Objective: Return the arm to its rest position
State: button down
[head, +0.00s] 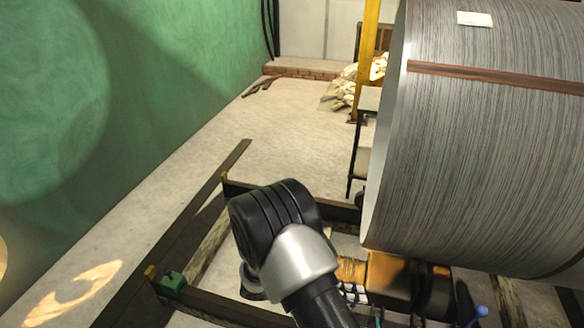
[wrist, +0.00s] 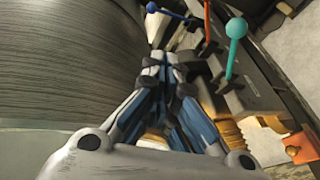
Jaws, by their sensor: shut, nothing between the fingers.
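My arm (head: 285,240) shows in the head view as a black joint with a silver collar, bent over the dark frame at the bottom middle. My gripper (wrist: 164,66) shows in the wrist view, its grey and blue fingers closed together with nothing held. The fingertips lie beside a dark lever panel in that picture. I cannot tell whether they touch anything. The gripper is not clearly visible in the head view.
A large grey ribbed drum (head: 490,130) with a brown strap fills the right side; it also shows in the wrist view (wrist: 60,70). A teal-knobbed lever (wrist: 235,45) stands close to the fingers. A green wall (head: 90,120) is left. Open floor (head: 290,115) lies beyond.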

jog(key=s+r+t+y, duration=0.1)
jog(key=s+r+y, duration=0.3)
jog(key=s+r, duration=0.2)
jog(key=s+a+r+m+t+y, duration=0.1)
jog(key=s+r+y, duration=0.4)
jog(key=r, duration=0.6)
jog(key=s+r+t+y, duration=0.2)
jog(key=s+r+y, duration=0.3)
jog(key=r, duration=0.4)
jog(key=shift+s+a+t, duration=0.25)
jog(key=shift+s+t, duration=0.05)
jog(key=shift+s, duration=0.5)
